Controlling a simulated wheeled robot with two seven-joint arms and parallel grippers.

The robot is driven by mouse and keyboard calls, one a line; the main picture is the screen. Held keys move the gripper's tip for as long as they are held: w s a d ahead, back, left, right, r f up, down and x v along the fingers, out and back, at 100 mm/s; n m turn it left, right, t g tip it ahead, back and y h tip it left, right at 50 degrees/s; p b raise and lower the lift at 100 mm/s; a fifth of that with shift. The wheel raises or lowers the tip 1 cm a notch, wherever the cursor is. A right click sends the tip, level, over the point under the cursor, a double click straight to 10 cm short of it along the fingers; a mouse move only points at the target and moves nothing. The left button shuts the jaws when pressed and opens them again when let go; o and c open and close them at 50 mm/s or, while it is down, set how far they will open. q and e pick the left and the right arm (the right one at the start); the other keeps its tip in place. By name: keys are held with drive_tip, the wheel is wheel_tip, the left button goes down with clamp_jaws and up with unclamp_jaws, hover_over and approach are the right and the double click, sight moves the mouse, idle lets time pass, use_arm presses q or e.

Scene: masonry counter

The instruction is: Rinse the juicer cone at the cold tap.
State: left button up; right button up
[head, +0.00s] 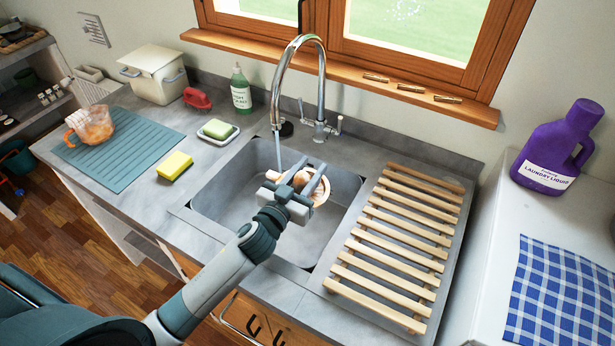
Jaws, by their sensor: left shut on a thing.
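The juicer cone (316,191), cream and peach coloured, is held over the sink basin (232,195). My left gripper (302,176) is shut on it and hides part of it. The chrome tap (320,90) arches over the sink, and a thin stream of water (278,150) falls from its spout. The stream comes down close to the gripper and the cone's left side; I cannot tell exactly where it lands. Small levers stand at the tap's base. My right gripper is not in view.
A slatted wooden rack (400,240) lies right of the sink. Left are a yellow sponge (175,166), a soap dish (217,131), a green bottle (241,90), a red brush (197,98) and a blue mat (125,150) bearing a jug (92,126). Purple laundry liquid (555,150) stands right.

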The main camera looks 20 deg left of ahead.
sight(302, 189)
use_arm(q)
drive_tip(key=shift+w+a+f+b, duration=0.15)
drive_tip(key=shift+w+f, duration=0.05)
drive_tip(key=shift+w, duration=0.85)
drive_tip(key=shift+w+a+f+b, duration=0.15)
drive_tip(key=shift+w+f, duration=0.05)
drive_tip(key=shift+w, duration=0.85)
drive_tip(key=shift+d, duration=0.1)
drive_tip(key=shift+d, duration=0.45)
drive_tip(key=shift+a, duration=0.1)
drive_tip(key=shift+a, duration=0.45)
drive_tip(key=shift+s, duration=0.15)
drive_tip(key=shift+s+d+p, duration=0.2)
drive_tip(key=shift+s+p, duration=0.15)
drive_tip(key=shift+s, duration=0.95)
drive_tip(key=shift+s+d+p, duration=0.15)
drive_tip(key=shift+s+p, duration=0.15)
drive_tip(key=shift+s, duration=0.95)
drive_tip(key=shift+s+d+p, duration=0.2)
drive_tip(key=shift+s+p, duration=0.15)
drive_tip(key=shift+s, duration=0.95)
